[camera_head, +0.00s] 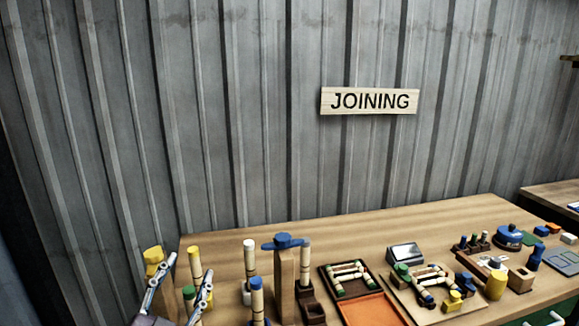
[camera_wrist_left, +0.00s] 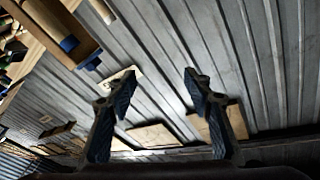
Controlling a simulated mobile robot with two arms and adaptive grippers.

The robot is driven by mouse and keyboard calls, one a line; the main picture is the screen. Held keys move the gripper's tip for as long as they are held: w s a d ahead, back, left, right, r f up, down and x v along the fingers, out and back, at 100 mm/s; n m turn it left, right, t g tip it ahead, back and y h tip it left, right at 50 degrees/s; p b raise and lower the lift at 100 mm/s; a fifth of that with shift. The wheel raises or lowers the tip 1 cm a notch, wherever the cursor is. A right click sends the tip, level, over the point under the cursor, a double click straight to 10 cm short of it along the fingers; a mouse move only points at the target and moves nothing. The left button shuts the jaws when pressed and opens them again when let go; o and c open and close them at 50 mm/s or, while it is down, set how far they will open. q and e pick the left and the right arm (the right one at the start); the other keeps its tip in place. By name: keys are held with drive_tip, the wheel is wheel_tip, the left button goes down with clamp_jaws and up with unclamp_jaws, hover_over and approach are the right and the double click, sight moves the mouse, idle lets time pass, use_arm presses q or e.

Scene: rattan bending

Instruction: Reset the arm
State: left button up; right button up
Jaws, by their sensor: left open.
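My left gripper (camera_head: 190,267) shows at the lower left in the head view, in front of the bench's left end. Its two fingers are spread and point up. A yellow-capped rod (camera_head: 195,262) shows in line with the gap between them, but the fingers are apart from it in the picture. In the left wrist view the same gripper (camera_wrist_left: 160,76) is open with nothing between its fingers, and the grey wall lies beyond. My right gripper is not in view.
The wooden bench (camera_head: 400,222) carries a blue-topped post (camera_head: 284,275), an orange tray (camera_head: 372,310), a board with joined rods (camera_head: 350,279) and a blue round fixture (camera_head: 509,236). A yellow-topped post (camera_head: 153,258) stands close to the left gripper. The bench's back strip is clear.

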use_arm(q)
drive_tip(key=s+a+f+n+g+y, duration=0.1)
drive_tip(key=s+f+g, duration=0.1)
drive_tip(key=f, duration=0.4)
drive_tip(key=s+a+f+n+g+y, duration=0.1)
drive_tip(key=s+a+f+n+g, duration=0.15)
drive_tip(key=f, duration=0.45)
drive_tip(key=s+d+f+n+g, duration=0.1)
drive_tip(key=s+d+f+g, duration=0.2)
drive_tip(key=s+f+g, duration=1.4)
drive_tip(key=s+f+t, duration=0.2)
drive_tip(key=s+f, duration=0.1)
drive_tip(key=f, duration=0.7)
drive_tip(key=s+f+t, duration=0.1)
drive_tip(key=s+f, duration=0.2)
drive_tip(key=f, duration=0.7)
drive_tip(key=s+f+t, duration=0.2)
drive_tip(key=s+f, duration=0.1)
drive_tip(key=f, duration=0.6)
drive_tip(key=s+a+f+g+b, duration=0.1)
drive_tip(key=s+a+f, duration=0.2)
drive_tip(key=s+f, duration=1.3)
drive_tip(key=shift+s+a+f+g+h, duration=0.15)
drive_tip(key=shift+s+f+g+h, duration=0.15)
drive_tip(key=shift+s+f+g, duration=0.1)
